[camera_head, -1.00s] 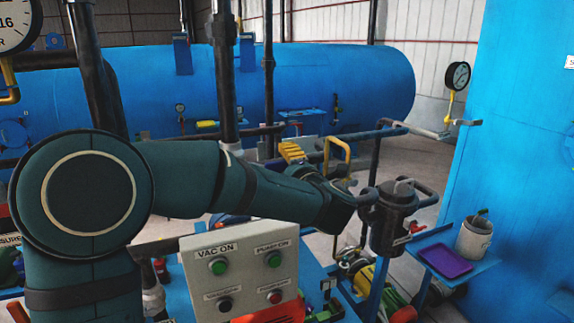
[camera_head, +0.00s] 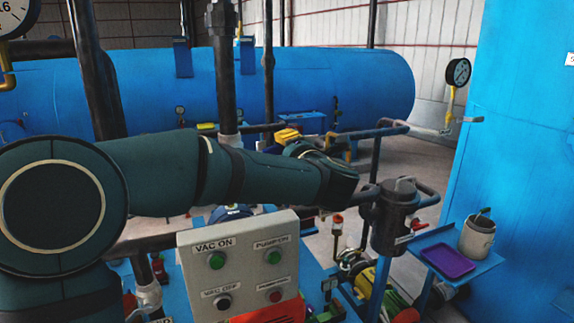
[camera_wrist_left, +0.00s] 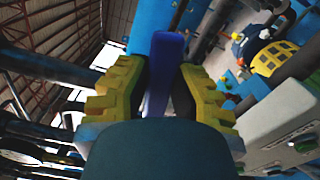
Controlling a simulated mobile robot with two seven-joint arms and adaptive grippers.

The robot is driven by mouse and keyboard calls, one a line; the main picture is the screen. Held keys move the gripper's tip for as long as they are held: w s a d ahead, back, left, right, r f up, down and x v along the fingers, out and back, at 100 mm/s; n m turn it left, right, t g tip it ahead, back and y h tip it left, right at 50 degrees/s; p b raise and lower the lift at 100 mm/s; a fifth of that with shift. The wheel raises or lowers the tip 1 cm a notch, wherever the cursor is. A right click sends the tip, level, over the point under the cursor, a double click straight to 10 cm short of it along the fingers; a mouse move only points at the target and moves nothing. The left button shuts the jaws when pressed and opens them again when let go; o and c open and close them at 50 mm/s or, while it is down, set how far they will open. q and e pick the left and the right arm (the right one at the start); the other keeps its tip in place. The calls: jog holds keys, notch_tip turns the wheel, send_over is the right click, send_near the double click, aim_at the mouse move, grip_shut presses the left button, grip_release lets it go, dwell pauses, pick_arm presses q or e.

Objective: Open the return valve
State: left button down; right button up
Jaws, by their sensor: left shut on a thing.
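My left gripper (camera_head: 288,135) shows its yellow fingers just beyond my dark green wrist in the head view. In the left wrist view, its two yellow stepped fingers (camera_wrist_left: 160,95) are shut on a flat blue-violet lever (camera_wrist_left: 166,60), which stands between them. I cannot tell from the frames which valve this lever belongs to; its body is hidden. In the head view the lever itself is hidden by my wrist and fingers. My right gripper is not in view.
A control box (camera_head: 240,262) with buttons stands in front, below my left arm. A dark cylindrical filter (camera_head: 394,222) stands right of my wrist. A blue shelf (camera_head: 487,266) holds a purple tray (camera_head: 447,260) and a cup (camera_head: 478,238). A large blue tank (camera_head: 340,85) lies behind.

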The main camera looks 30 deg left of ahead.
aim_at(278, 144)
pick_arm(q)
jog(key=r+n+b, duration=0.1)
jog(key=s+a+r+n+b, duration=0.1)
jog(key=n+b, duration=0.1)
jog(key=r+n+b, duration=0.1)
jog(key=b, duration=0.1)
jog(key=shift+s+a+r+n, duration=0.15)
jog(key=shift+r+n, duration=0.2)
jog(key=shift+n, duration=0.05)
jog(key=shift+s+a+r+n+b, duration=0.8)
jog(key=shift+s+a+n+b, duration=0.25)
jog(key=shift+n+b, duration=0.85)
jog(key=shift+s+a+r+n+b, duration=0.9)
jog(key=shift+s+n+b, duration=0.25)
jog(key=shift+n+b, duration=0.7)
jog(key=shift+s+a+r+n+b, duration=0.75)
jog(key=shift+s+a+n+b, duration=0.3)
jog(key=shift+n+b, duration=0.8)
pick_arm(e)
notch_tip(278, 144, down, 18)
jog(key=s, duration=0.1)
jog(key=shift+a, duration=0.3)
pick_arm(q)
jog(key=shift+s, duration=0.1)
jog(key=c, duration=0.8)
grip_release()
jog(key=shift+d, duration=0.1)
jog(key=v, duration=1.1)
jog(key=shift+s+d, duration=0.3)
